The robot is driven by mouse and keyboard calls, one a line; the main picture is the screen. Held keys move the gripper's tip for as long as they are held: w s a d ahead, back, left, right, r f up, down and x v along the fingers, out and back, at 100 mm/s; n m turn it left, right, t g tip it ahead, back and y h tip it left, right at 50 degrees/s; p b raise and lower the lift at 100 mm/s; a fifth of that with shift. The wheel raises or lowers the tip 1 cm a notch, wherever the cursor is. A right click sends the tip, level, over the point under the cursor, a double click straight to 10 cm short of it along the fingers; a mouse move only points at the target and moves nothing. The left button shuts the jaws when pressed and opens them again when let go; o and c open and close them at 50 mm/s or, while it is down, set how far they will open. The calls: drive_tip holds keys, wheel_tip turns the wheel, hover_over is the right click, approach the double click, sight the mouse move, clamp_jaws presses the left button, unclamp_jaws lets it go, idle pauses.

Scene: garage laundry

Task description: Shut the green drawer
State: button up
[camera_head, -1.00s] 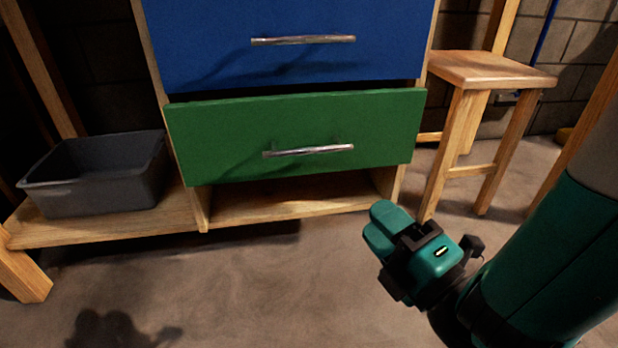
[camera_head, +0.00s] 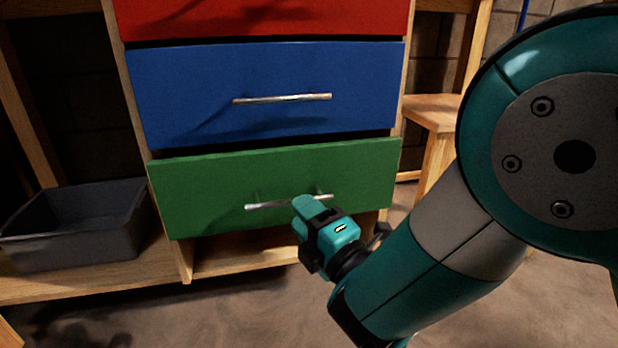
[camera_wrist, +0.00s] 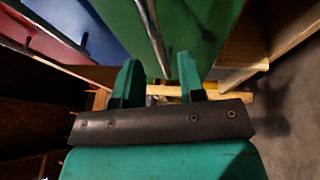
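The green drawer (camera_head: 200,190) is the lowest of the drawers in view. Its front stands out a little from the blue drawer above, with a dark gap over its top edge. Its metal handle (camera_head: 262,205) is partly hidden behind my gripper (camera_head: 308,208), which is in front of the right half of the drawer. In the wrist view my gripper (camera_wrist: 158,68) has its two fingers spread and holds nothing. The handle (camera_wrist: 150,30) runs toward the space between the fingertips, with the green front (camera_wrist: 195,35) behind it. I cannot tell whether they touch.
The blue drawer (camera_head: 200,90) and red drawer (camera_head: 230,15) are above. A grey bin (camera_head: 75,225) sits on the low wooden shelf (camera_head: 90,285) at left. A wooden stool (camera_head: 430,113) stands at right, partly behind my arm. Bare floor lies in front.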

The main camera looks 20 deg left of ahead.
drive_tip(key=p+x, duration=0.1)
drive_tip(key=p, duration=0.1)
drive_tip(key=p+x, duration=0.2)
drive_tip(key=shift+r+p, duration=0.3)
drive_tip(key=shift+p, duration=0.1)
drive_tip(key=shift+w+a+f+p, duration=0.2)
drive_tip(key=shift+w+a+p, duration=0.15)
drive_tip(key=shift+p, duration=0.4)
drive_tip(key=shift+a, duration=0.1)
clamp_jaws()
